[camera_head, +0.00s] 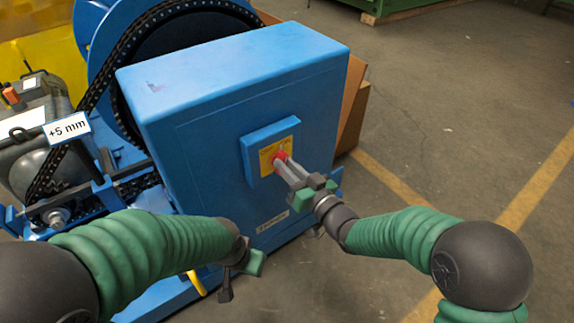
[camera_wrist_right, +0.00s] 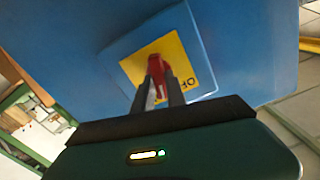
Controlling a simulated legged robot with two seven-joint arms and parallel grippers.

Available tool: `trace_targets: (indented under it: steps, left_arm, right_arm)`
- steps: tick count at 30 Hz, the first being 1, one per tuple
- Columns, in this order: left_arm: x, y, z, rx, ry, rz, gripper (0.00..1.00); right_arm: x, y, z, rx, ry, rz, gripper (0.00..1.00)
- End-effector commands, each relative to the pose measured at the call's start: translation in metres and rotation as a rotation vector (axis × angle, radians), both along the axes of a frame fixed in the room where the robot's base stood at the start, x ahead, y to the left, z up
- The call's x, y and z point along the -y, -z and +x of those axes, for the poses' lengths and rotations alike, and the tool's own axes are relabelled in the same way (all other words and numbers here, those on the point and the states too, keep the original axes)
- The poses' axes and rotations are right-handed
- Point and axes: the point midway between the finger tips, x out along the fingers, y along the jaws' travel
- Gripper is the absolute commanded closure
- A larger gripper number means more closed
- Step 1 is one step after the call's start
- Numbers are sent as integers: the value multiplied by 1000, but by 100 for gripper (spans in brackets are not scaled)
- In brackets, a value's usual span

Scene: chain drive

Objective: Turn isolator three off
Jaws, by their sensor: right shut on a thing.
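The isolator is a red rotary handle (camera_head: 279,158) on a yellow plate (camera_head: 268,163), set on a blue box on the side of the large blue cabinet (camera_head: 215,130). In the right wrist view the red handle (camera_wrist_right: 157,68) sits between the fingertips, and part of the word "OFF" shows on the yellow plate (camera_wrist_right: 180,57). My right gripper (camera_head: 284,164) is shut on the red handle. The fingers hide part of the handle, and its exact angle is hard to tell. My left gripper (camera_head: 240,280) hangs low, in front of the cabinet's base, and its fingers are not clear.
A chain (camera_head: 122,45) runs over a large wheel behind the cabinet. A "+5 mm" tag (camera_head: 67,129) stands at the left, near a grey motor (camera_head: 30,160). A brown carton (camera_head: 352,105) is behind the cabinet. The floor at the right is clear, with yellow lines (camera_head: 400,182).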

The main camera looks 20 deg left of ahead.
Motion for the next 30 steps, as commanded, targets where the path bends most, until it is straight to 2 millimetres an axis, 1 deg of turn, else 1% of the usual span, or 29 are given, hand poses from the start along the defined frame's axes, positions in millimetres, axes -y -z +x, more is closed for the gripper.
trace_targets:
  steps: [1,14,24,30]
  left_arm:
    - [0,0,0,0,0,0,64]
    - [0,7,0,0,0,0,64]
    - [0,18,0,0,0,0,64]
    - [0,24,0,0,0,0,64]
  right_arm:
    - [1,3,0,28,3,-29,100]
    - [0,4,-2,350,1,-281,100]
    - [-1,6,-4,595,-1,-474,100]
    - [-2,7,-5,708,-3,-565,100]
